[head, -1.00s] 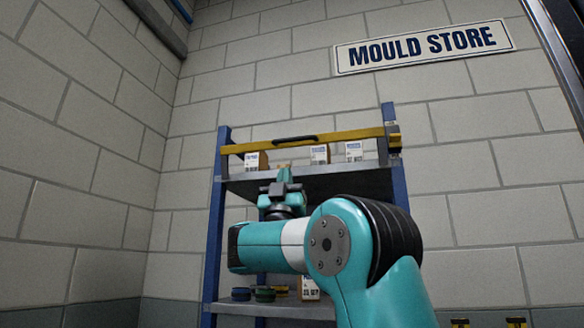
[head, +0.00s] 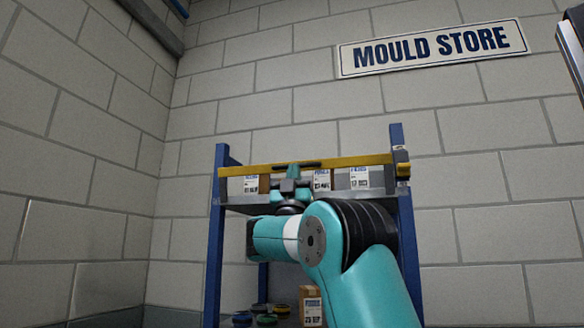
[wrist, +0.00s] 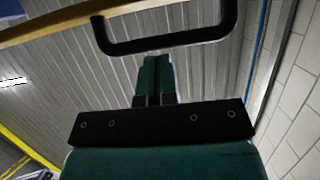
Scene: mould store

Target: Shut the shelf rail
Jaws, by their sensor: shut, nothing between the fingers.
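The yellow shelf rail (head: 355,161) runs across the front of the blue shelf's upper level, between its two posts. A black bar handle (head: 311,164) sits near its middle. My gripper (head: 293,171) points up just below the handle and overlaps it in the head view. In the wrist view, the handle (wrist: 165,46) crosses just beyond the closed fingertips (wrist: 157,58), with nothing held. The rail (wrist: 50,27) shows at top left there. I cannot tell whether the fingers touch the handle. The rail's right end meets a bracket (head: 402,169) on the post.
Labelled boxes (head: 361,178) stand on the upper level behind the rail. Another box (head: 311,307) and several round items (head: 265,319) sit lower down. A block wall stands behind the shelf and another to its left. A sign (head: 432,47) hangs above.

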